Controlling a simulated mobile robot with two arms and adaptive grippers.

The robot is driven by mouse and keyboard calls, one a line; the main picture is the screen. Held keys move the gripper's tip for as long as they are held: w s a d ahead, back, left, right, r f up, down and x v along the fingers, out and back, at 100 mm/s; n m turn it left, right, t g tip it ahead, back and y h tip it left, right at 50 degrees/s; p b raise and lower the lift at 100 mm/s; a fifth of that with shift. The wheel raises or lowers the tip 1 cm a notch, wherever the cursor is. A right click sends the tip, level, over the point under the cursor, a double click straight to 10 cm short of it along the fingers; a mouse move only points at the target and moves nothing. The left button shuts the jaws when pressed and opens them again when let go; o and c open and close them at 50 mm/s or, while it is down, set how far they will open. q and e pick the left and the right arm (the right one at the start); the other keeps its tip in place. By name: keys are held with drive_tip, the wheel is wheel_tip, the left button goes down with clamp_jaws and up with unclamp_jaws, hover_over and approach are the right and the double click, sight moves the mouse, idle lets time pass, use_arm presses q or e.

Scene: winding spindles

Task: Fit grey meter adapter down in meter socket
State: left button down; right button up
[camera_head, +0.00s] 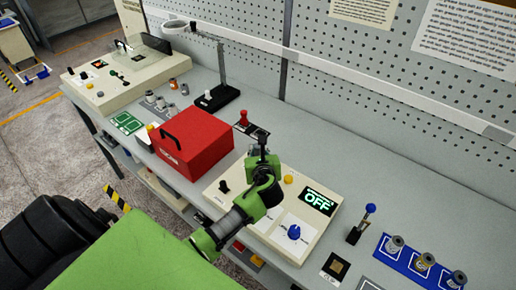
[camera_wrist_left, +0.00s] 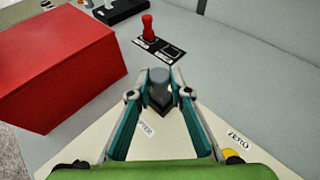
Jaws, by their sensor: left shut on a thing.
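My left gripper (camera_head: 262,152) is over the back part of the cream meter panel (camera_head: 318,228), just right of the red box. In the left wrist view, its fingertips (camera_wrist_left: 160,82) are closed around a dark grey piece, the grey meter adapter (camera_wrist_left: 159,88). The adapter's lower part is at or just above the panel near a small printed label (camera_wrist_left: 147,129). The meter socket is hidden under the adapter and fingers; I cannot tell whether the adapter is seated. The meter display (camera_head: 318,201) reads OFF. My right gripper is not in view.
The red box (camera_head: 192,142) stands close on the left. A red-handled piece (camera_head: 243,118) is on a dark labelled plate behind. A yellow button (camera_head: 289,180) and blue knob (camera_head: 294,232) are on the panel. A blue-knobbed lever (camera_head: 370,208) and blue spool tray (camera_head: 397,262) are to the right.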

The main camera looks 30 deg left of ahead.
use_arm(q)
drive_tip(key=shift+f, duration=0.35)
drive_tip(key=c, duration=1.8)
unclamp_jaws()
drive_tip(key=v, duration=1.2)
drive_tip(key=shift+r, duration=0.15)
